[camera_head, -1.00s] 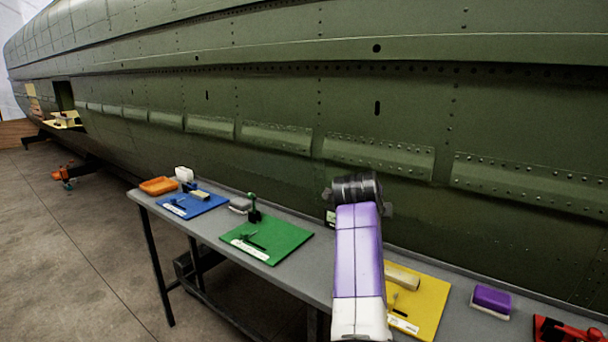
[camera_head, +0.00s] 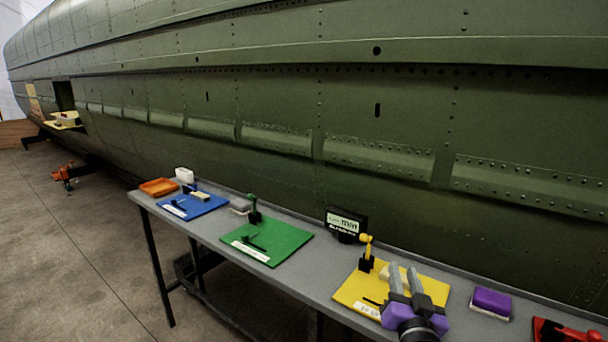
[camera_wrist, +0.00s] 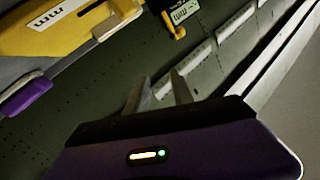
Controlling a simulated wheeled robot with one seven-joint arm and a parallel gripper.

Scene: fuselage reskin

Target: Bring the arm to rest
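My gripper (camera_head: 403,269) is at the lower right in the head view, above the front part of the yellow mat (camera_head: 350,292). Its two grey fingers point up and away in the picture, with a gap between them and nothing held. In the wrist view the fingers of my gripper (camera_wrist: 160,84) also stand apart and empty. The purple wrist body shows behind the fingers; most of my arm is out of the head view.
The grey table (camera_head: 325,262) runs along the green fuselage (camera_head: 300,100). It carries a green mat (camera_head: 285,235), a blue mat (camera_head: 205,207), an orange tray (camera_head: 158,187), a black display (camera_head: 345,223), a purple-topped block (camera_head: 491,301) and a red tool (camera_head: 565,332).

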